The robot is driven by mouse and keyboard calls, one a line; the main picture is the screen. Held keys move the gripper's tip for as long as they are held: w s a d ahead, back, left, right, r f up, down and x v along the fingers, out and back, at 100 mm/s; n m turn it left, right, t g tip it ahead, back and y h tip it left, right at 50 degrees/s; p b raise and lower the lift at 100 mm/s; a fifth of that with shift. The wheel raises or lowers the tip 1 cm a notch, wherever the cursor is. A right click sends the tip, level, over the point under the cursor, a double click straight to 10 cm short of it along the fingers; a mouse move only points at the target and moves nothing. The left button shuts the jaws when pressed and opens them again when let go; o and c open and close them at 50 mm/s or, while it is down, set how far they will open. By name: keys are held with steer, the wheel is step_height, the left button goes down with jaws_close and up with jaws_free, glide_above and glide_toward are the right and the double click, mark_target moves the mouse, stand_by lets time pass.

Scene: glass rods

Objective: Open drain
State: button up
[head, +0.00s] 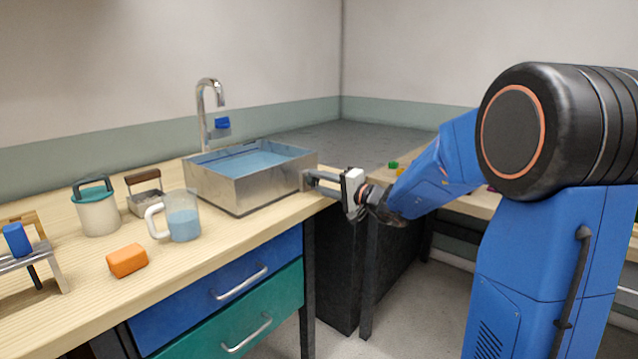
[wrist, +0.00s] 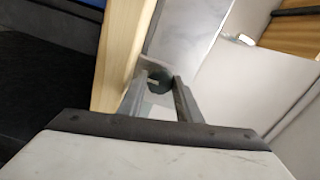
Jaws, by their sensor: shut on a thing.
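A metal sink basin (head: 240,185) holding blue water (head: 245,163) stands on the wooden counter at the middle. My gripper (head: 312,182) reaches to the right side of the basin, at its front right corner. In the wrist view my two fingers (wrist: 160,92) are closed around a small dark round piece (wrist: 158,80) at the metal basin wall (wrist: 188,35). This piece looks like the drain knob; the fingers partly hide it. The faucet (head: 208,110) with a blue handle (head: 222,122) stands behind the basin.
A measuring jug (head: 183,217) with bluish liquid, a lidded canister (head: 97,212), an orange block (head: 127,260) and a small metal box with a brown handle (head: 145,195) stand left of the basin. Blue (head: 225,284) and green (head: 240,322) drawers are below. A grey surface lies behind.

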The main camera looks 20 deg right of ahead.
steer(key=shift+f, duration=0.1)
steer(key=o, duration=1)
steer(key=shift+o, duration=0.2)
steer(key=shift+m, duration=0.3)
